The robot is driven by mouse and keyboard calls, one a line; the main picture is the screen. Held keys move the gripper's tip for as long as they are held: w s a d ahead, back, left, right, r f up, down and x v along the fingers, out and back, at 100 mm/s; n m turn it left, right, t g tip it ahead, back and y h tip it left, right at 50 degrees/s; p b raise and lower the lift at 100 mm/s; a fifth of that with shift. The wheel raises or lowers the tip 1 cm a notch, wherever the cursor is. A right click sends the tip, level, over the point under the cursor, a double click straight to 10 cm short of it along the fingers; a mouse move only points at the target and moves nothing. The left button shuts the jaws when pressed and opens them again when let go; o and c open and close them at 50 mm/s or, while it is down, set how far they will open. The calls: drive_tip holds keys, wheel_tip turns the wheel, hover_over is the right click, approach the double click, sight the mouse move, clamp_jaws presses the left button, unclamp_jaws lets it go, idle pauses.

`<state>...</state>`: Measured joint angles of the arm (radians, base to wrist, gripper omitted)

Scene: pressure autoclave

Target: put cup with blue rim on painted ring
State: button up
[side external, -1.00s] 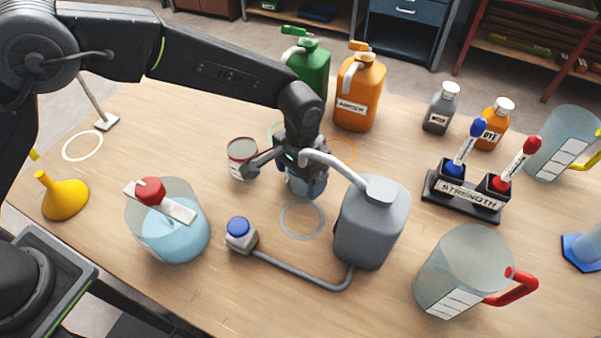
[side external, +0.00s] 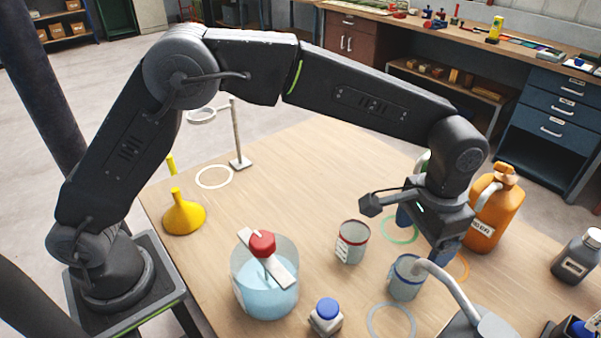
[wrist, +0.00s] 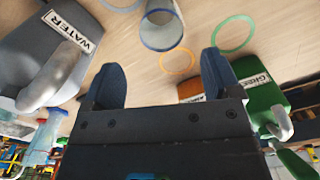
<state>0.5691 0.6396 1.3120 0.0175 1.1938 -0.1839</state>
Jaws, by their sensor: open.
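The cup with the blue rim (side external: 405,278) is clear and stands upright on the table, just behind the blue-grey painted ring (side external: 391,322). In the wrist view the cup (wrist: 162,28) lies beyond my fingertips, roughly in line with the gap between them. My gripper (side external: 425,238) is open and empty, just behind the cup in the side view; its blue-padded fingers also show in the wrist view (wrist: 163,78). A green ring (side external: 400,228), an orange ring (wrist: 178,62) and a white ring (side external: 214,177) are also painted on the table.
A cup with a red rim (side external: 353,242) stands left of the blue-rimmed cup. The grey water jug (wrist: 65,45) is close by. A blue-capped bottle (side external: 326,316), a large beaker (side external: 266,290) and an orange jug (side external: 497,215) stand around.

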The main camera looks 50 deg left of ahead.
drive_tip(key=s+a+r+n+t+h, duration=0.1)
drive_tip(key=s+a+r, duration=0.3)
drive_tip(key=a+r, duration=0.3)
drive_tip(key=s+a+r+n+t, duration=0.1)
drive_tip(key=s+a+r+t, duration=0.3)
drive_tip(key=a, duration=0.6)
drive_tip(key=s+a+n, duration=0.2)
drive_tip(key=s+a, duration=0.7)
drive_tip(key=s, duration=0.3)
drive_tip(key=shift+a+f+y, duration=0.25)
drive_tip(key=shift+a+y, duration=0.05)
drive_tip(key=shift+y, duration=0.1)
drive_tip(key=shift+o, duration=0.6)
drive_tip(key=shift+s+a+f+t, duration=0.25)
drive_tip(key=shift+s+f+t, duration=0.1)
drive_tip(key=shift+s, duration=0.2)
drive_tip(key=shift+w, duration=0.1)
